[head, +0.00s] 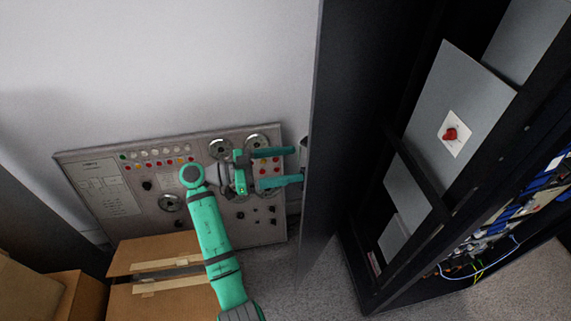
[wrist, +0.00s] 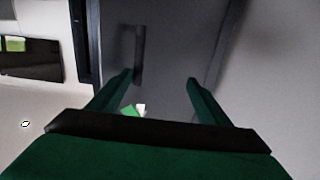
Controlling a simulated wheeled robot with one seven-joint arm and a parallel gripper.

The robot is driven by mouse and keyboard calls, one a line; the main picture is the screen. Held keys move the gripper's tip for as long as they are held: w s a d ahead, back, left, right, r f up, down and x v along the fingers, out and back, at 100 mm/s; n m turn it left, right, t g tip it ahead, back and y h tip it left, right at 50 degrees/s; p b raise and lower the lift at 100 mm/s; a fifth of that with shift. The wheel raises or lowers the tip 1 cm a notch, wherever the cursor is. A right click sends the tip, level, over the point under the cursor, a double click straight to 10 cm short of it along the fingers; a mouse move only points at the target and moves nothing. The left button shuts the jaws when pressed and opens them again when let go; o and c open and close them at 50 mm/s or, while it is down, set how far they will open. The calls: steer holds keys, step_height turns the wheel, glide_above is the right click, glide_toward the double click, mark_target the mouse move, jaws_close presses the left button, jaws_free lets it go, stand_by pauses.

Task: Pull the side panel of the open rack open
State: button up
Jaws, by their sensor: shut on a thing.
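The open rack (head: 433,202) is a tall black frame at the right of the head view. Its dark side panel (head: 345,110) stands upright to the left of it, and it also fills the middle of the wrist view (wrist: 185,50). A dark vertical handle (wrist: 139,50) is on the panel's face in the wrist view. My green gripper (head: 294,166) reaches right to the panel's left face. My fingers also show in the wrist view (wrist: 162,80).
A control panel (head: 110,190) with knobs, gauges and lights stands against the wall behind my arm. Cardboard boxes (head: 150,252) are at the lower left. A red knob (head: 451,134) on a grey plate and blue cabling (head: 525,197) are inside the rack. Grey floor (head: 310,285) lies clear below the gripper.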

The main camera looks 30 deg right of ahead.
steer(key=shift+o, duration=1)
steer(key=shift+d, duration=0.5)
steer(key=shift+a, duration=0.15)
steer(key=shift+c, duration=0.5)
steer(key=shift+w+a, duration=0.2)
steer(key=shift+a, duration=0.05)
steer(key=shift+c, duration=0.8)
steer(key=v, duration=1)
steer(key=shift+a, duration=0.3)
steer(key=c, duration=0.6)
steer(key=shift+o, duration=0.2)
